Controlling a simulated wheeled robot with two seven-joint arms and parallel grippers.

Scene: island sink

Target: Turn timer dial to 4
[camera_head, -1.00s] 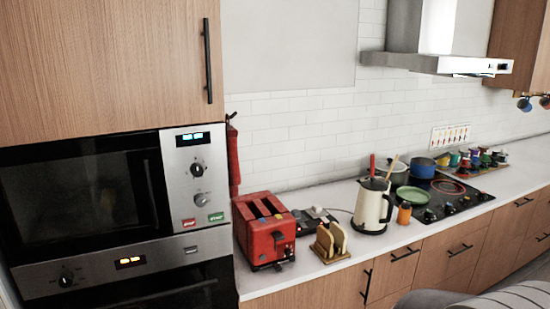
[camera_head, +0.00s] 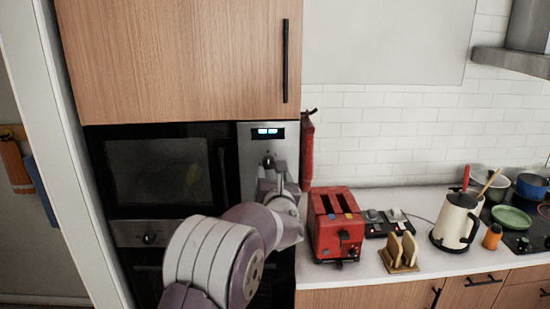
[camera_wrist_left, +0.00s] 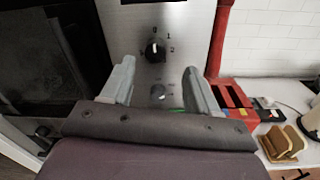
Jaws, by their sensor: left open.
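The timer dial is a black knob on the steel panel of the microwave. It shows in the left wrist view (camera_wrist_left: 155,50) with numbers around it and a light mark that seems to point near the top. In the head view the dial (camera_head: 268,160) shows just above my left gripper (camera_head: 276,174). My left gripper, also in the left wrist view (camera_wrist_left: 159,67), is open and empty in front of the panel, its fingers left and right of the dial's column and apart from the dial. A grey lower knob (camera_wrist_left: 158,92) shows between the fingers.
The microwave door (camera_head: 165,170) is left of the panel, with a dark vertical handle (camera_head: 222,172) close by. A red object (camera_head: 307,150) hangs just right of the panel. The red toaster (camera_head: 337,225), toast rack (camera_head: 399,252) and kettle (camera_head: 456,222) stand on the counter.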

